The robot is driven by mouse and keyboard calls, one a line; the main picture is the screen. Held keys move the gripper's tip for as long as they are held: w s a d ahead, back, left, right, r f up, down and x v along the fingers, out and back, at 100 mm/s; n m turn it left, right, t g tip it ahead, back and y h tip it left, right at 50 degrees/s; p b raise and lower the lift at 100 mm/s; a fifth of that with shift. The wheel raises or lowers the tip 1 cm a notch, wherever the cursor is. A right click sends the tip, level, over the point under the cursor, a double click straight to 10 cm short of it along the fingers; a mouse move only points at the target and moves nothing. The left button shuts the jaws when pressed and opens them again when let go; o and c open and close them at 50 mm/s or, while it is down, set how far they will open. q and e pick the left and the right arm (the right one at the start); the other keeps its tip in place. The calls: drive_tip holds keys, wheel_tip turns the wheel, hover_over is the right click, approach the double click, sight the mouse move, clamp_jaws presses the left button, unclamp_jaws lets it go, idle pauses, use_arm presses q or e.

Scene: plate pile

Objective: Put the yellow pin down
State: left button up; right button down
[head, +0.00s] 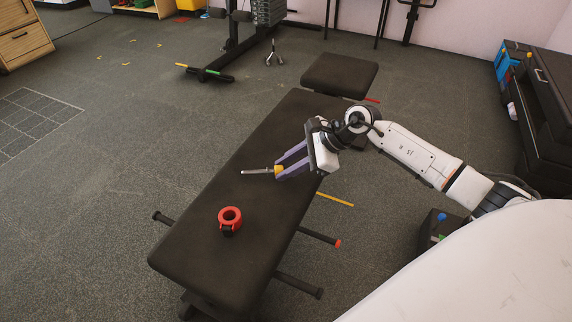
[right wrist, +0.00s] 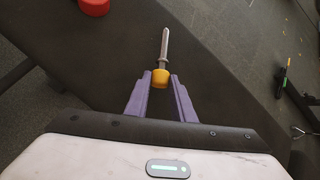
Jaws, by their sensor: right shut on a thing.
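The yellow pin has a yellow head and a grey metal shaft (head: 256,171). My right gripper (head: 281,169) is shut on the yellow head, and the shaft sticks out to the left in the head view. In the right wrist view the pin (right wrist: 161,76) sits between the purple fingertips of the right gripper (right wrist: 160,82), shaft pointing away. The pin is over the black bench (head: 215,185); its height above the pad is hard to tell. My left gripper is not in view.
A red ring-shaped clamp (head: 230,215) is on the near part of the bench, and its red edge shows in the right wrist view (right wrist: 94,6). The pad between it and the pin is clear. Bars with rollers (head: 299,285) stick out from the bench sides.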

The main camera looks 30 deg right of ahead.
drive_tip(key=c, duration=1.4)
unclamp_jaws()
drive_tip(key=shift+c, duration=0.2)
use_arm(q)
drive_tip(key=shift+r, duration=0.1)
use_arm(e)
drive_tip(key=shift+s+d+r, duration=0.15)
drive_tip(key=shift+r, duration=0.05)
use_arm(q)
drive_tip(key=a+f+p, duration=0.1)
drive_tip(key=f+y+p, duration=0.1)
drive_tip(key=p, duration=0.1)
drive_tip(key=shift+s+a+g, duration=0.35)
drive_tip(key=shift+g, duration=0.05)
use_arm(e)
drive_tip(key=v, duration=0.9)
drive_tip(key=shift+r, duration=0.2)
drive_tip(key=shift+s+d, duration=0.1)
drive_tip(key=shift+s, duration=0.05)
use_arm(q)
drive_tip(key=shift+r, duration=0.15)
